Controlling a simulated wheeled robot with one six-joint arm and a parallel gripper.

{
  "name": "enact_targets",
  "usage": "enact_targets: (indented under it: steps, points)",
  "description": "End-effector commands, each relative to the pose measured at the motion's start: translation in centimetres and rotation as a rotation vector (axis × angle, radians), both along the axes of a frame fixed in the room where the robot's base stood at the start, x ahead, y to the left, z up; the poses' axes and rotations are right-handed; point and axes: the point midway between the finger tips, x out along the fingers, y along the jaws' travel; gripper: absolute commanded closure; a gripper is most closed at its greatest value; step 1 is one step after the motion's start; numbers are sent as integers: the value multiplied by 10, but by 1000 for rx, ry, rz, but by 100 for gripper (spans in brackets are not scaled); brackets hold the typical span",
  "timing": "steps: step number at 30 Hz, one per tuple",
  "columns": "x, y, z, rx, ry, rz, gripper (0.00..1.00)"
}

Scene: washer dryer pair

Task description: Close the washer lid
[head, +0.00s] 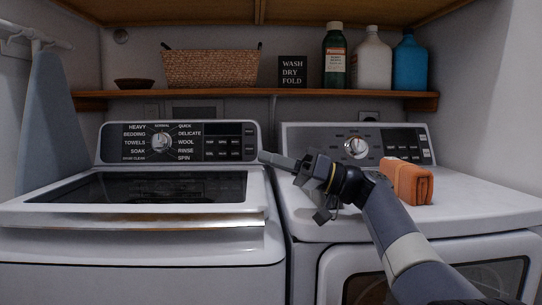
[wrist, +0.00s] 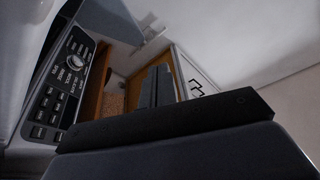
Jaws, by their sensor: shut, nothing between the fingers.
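The white washer (head: 130,262) stands on the left, with its dial panel (head: 180,143) at the back. Its lid (head: 130,208) has a dark glass window and lies nearly flat. The lid's front edge appears slightly raised, with a shiny strip under it; I cannot tell the exact gap. My gripper (head: 264,157) is shut and empty. It points left, above the gap between the machines, near the right end of the washer's panel. Its dark fingers also show in the wrist view (wrist: 156,88), where a control panel (wrist: 60,80) appears tilted at the left.
The dryer (head: 300,205) stands close on the right, with an orange folded bundle (head: 408,182) on top near my arm. A wooden shelf (head: 250,94) above holds a basket (head: 210,69), a sign and several bottles. An ironing board (head: 48,120) leans at the left.

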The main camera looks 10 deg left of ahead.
Motion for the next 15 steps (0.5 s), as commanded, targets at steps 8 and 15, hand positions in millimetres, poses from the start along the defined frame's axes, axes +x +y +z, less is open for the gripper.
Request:
enact_targets:
  steps: [8,15]
  points:
    - [0,0,0,0,0,0,100]
    - [0,0,15,0,-2,1,100]
